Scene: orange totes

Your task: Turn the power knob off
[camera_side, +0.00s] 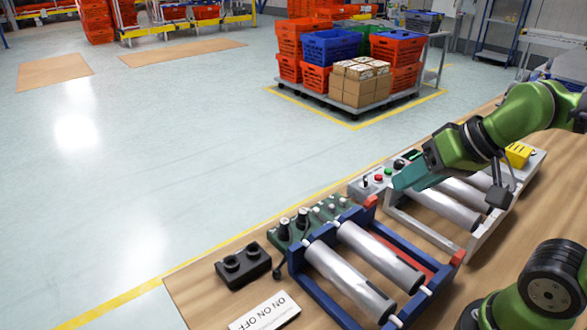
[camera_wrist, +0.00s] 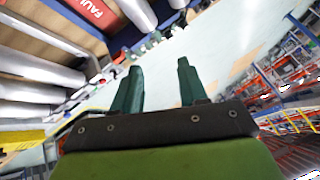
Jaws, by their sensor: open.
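My gripper (camera_side: 408,177) is open and empty, with teal fingers that point left and down over the grey control box (camera_side: 356,190). In the wrist view its two fingers (camera_wrist: 160,70) are spread apart with nothing between them. The grey box carries red and green buttons and dark knobs, partly behind the fingers. A green control panel (camera_side: 318,216) to its lower left carries black knobs (camera_side: 284,229) and small switches. I cannot tell which knob is the power knob or read its setting.
A blue-framed roller unit (camera_side: 330,290) and a grey-framed roller unit (camera_side: 430,230) stand on the wooden table (camera_side: 205,285). A black two-socket block (camera_side: 243,266) sits at left. A yellow block (camera_side: 518,155) is at right.

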